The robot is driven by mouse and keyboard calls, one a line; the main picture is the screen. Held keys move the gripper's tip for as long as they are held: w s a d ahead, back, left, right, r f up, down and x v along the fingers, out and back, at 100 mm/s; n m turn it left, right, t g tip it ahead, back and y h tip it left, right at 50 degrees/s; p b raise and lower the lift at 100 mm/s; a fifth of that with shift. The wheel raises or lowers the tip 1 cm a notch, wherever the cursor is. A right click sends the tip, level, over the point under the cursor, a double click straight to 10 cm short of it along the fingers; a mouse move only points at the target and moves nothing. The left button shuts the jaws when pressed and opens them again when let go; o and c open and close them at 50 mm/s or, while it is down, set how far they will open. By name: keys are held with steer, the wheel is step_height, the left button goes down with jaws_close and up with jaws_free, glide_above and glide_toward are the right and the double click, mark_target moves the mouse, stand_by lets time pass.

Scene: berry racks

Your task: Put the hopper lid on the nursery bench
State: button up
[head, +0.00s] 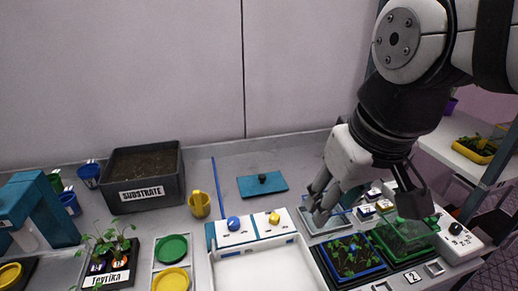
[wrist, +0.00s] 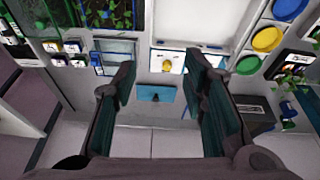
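The hopper lid, a flat blue plate (head: 250,188) with a black knob, lies flat on the grey bench (head: 300,150) at the back middle. The lid also shows in the wrist view (wrist: 146,95), between and beyond the fingers. My gripper (head: 365,203) is to the right of the lid, above the trays at the bench's right side. In the wrist view its fingers (wrist: 164,72) are spread wide with nothing between them. The gripper is apart from the lid.
A black substrate box (head: 142,205) and a yellow cup (head: 199,205) stand left of the lid. White boxes with blue and yellow knobs are in front. Seedling trays (head: 350,256) stand below my gripper.

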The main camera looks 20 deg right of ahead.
steer(key=shift+m, duration=0.5)
steer(key=s+f, duration=0.1)
steer(key=s, duration=0.1)
steer(key=s+f, duration=0.1)
steer(key=s, duration=0.1)
steer(key=shift+f, duration=0.15)
steer(key=shift+r+t+p, duration=0.3)
steer(key=shift+r+p, duration=0.2)
steer(key=shift+r, duration=0.15)
